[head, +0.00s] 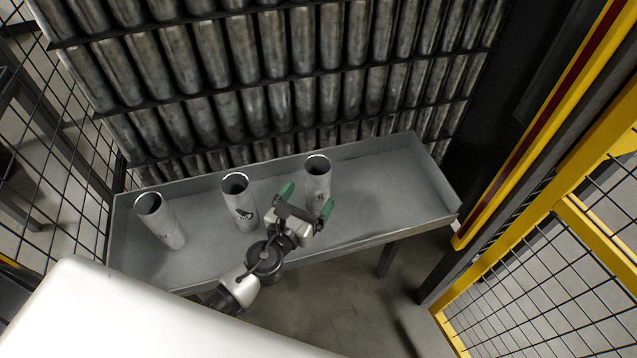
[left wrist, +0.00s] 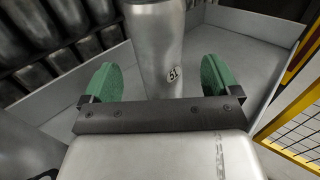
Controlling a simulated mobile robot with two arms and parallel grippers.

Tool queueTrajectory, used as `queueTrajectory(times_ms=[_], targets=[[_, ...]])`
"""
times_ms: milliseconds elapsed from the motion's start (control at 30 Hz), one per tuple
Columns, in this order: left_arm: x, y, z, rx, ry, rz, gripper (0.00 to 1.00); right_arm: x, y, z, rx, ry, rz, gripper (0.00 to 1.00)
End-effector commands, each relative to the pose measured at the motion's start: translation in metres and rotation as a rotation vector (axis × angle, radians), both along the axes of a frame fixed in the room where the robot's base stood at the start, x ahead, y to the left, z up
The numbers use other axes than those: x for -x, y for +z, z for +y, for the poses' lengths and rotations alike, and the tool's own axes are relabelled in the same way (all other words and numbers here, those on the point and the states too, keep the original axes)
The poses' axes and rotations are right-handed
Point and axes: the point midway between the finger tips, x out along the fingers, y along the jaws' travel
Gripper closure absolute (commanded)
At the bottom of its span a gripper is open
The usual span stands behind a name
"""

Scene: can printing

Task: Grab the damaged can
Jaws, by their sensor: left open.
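Three grey metal cans stand in a row on a grey tray table (head: 375,190) in the head view: a left can (head: 165,224), a middle can (head: 238,196) with a dark mark low on its side, and a right can (head: 318,174). My left gripper (head: 306,200) is open, its green-padded fingers directed at the right can. My right gripper is not in view.
A rack of several stacked cans (head: 290,100) rises behind the table. The table has a low raised rim, and its right part is clear. Yellow-framed mesh fencing (head: 560,255) stands at the right, and black mesh (head: 60,190) at the left.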

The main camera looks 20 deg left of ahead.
Motion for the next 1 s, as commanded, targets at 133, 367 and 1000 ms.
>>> queueTrajectory(times_ms=[133, 367, 1000], targets=[[-0.017, 0.004, -0.003, 0.002, 0.000, -0.003, 0.09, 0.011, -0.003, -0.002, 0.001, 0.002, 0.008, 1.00], [-0.048, 0.004, -0.008, 0.001, 0.000, -0.002, 0.09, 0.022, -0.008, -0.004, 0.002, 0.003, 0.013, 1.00], [-0.051, 0.003, -0.009, 0.001, 0.000, 0.000, 0.61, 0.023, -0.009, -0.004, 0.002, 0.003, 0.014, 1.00]])
